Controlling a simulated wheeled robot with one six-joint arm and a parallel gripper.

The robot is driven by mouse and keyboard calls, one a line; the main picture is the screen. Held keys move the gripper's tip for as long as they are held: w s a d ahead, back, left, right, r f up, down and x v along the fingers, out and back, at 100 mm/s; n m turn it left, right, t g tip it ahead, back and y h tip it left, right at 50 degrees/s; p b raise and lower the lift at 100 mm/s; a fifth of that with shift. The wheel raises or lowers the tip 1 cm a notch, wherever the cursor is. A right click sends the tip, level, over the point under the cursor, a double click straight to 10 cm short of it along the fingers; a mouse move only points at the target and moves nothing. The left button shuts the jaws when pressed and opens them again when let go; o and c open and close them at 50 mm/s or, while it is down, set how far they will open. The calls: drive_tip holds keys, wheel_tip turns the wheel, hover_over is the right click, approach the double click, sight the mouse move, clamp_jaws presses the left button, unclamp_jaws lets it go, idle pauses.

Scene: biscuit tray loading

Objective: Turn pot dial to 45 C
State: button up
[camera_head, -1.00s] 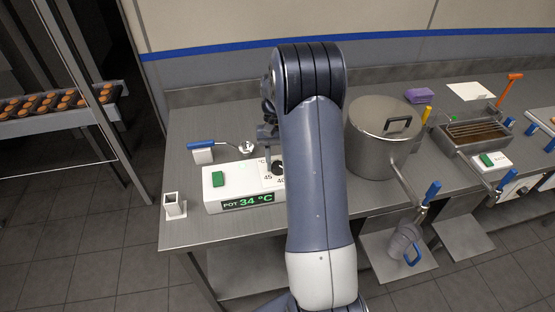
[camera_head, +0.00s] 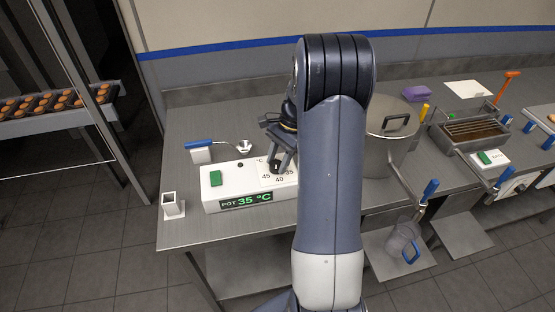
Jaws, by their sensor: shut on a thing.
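The white pot control box (camera_head: 228,191) stands on the steel counter. Its display (camera_head: 246,201) reads POT 35 °C. The black pot dial (camera_head: 276,169) is on the box's top, beside a white scale (camera_head: 266,179) on which 45 and 40 can be read, with 35 partly covered. My gripper (camera_head: 279,162) comes down over the dial with its fingers around it, shut on it. My arm hides the box's right end. Which way the dial's pointer faces is too small to tell.
The lidded steel pot (camera_head: 393,125) stands right of my arm. A green button (camera_head: 215,178) is on the box's left. A blue-handled tool (camera_head: 222,147) lies behind the box. A small square holder (camera_head: 173,206) stands at the counter's left edge.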

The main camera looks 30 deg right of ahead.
drive_tip(key=m+t, duration=0.1)
drive_tip(key=m, duration=0.3)
drive_tip(key=shift+s+m+t, duration=0.2)
drive_tip(key=shift+m+t, duration=0.1)
drive_tip(key=shift+t, duration=0.1)
drive_tip(key=shift+m+t, duration=0.8)
drive_tip(key=shift+m, duration=1.1)
drive_tip(key=shift+a, duration=0.1)
drive_tip(key=o, duration=1)
drive_tip(key=shift+h, duration=0.3)
drive_tip(key=v, duration=1.1)
drive_tip(key=shift+b, duration=0.35)
drive_tip(key=shift+f, duration=0.25)
